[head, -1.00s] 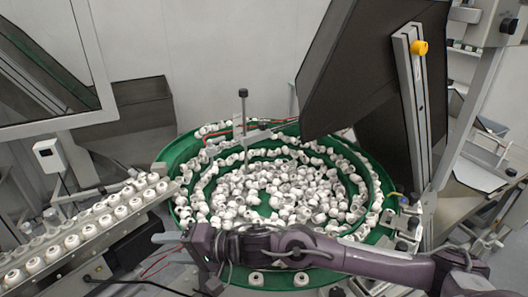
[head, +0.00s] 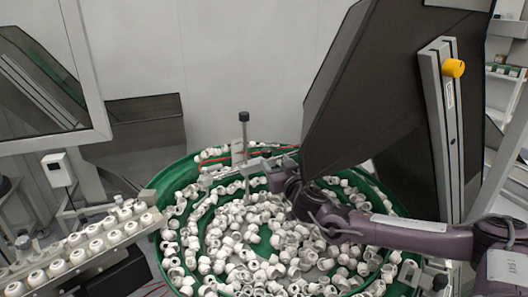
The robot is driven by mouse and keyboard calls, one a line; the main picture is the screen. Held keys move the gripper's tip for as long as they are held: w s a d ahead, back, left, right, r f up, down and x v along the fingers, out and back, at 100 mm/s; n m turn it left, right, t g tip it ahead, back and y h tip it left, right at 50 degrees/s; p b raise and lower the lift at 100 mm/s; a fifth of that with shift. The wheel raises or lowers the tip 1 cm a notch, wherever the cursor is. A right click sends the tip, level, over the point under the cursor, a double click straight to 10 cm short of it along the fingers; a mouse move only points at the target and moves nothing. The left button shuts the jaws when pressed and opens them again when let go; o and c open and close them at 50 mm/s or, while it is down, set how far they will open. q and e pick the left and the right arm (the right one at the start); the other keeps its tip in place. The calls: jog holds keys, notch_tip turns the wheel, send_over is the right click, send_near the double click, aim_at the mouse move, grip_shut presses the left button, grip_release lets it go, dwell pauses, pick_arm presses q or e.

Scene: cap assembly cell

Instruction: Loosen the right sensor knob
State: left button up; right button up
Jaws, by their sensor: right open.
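My right gripper (head: 264,166) is open over the back of the green feeder bowl, pointing left. Its fingers are small here and overlap the grey sensor bracket (head: 222,171), so I cannot tell whether they touch it. A thin upright rod with a black knob (head: 243,116) on top rises from this bracket, just left of and above the gripper. A yellow knob (head: 453,68) sits on an aluminium post at the right, well away from the gripper. No label shows which one is the right sensor knob. My left gripper is out of view.
The green bowl (head: 166,192) holds many white caps. A dark panel (head: 375,75) hangs close above my right arm. The air around the rod's top is clear.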

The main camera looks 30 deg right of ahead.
aim_at(269, 155)
jog(key=w, duration=0.1)
jog(key=w+r+p, duration=0.1)
jog(key=w, duration=0.1)
jog(key=shift+w, duration=0.2)
jog(key=x, duration=0.1)
jog(key=p+x, duration=0.1)
jog(key=x, duration=0.1)
jog(key=shift+w+d+f, duration=0.1)
jog(key=shift+d+f, duration=0.1)
jog(key=shift+f, duration=0.1)
jog(key=shift+w, duration=0.3)
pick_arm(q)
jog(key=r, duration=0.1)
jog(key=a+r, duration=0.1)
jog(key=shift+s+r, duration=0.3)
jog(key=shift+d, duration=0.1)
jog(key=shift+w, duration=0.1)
pick_arm(e)
jog(key=c, duration=0.9)
